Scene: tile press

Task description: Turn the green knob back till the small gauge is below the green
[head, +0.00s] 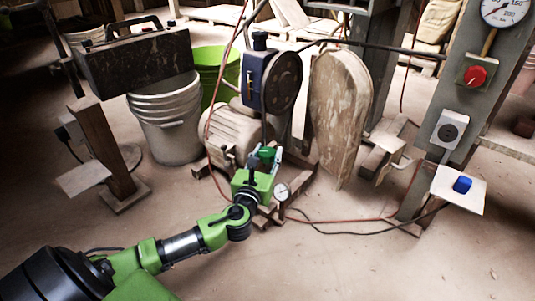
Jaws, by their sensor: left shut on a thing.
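The green knob (266,153) sits low at the front of the motor unit, in the middle of the head view. My left gripper (265,160) is shut on the knob, with its fingers on either side, and hides part of it. The small gauge (282,190) stands on a short stem just right of my gripper. It has a white round face with a dark needle. The face is too small to read where the needle lies against the green. My right gripper does not show.
A grey motor (232,133) and a tall wooden guard (338,105) stand behind the knob. White buckets (166,125) are at the left. A grey post with a red knob (475,76) and a large gauge (505,10) is at the right. Hoses lie on the floor; the front floor is clear.

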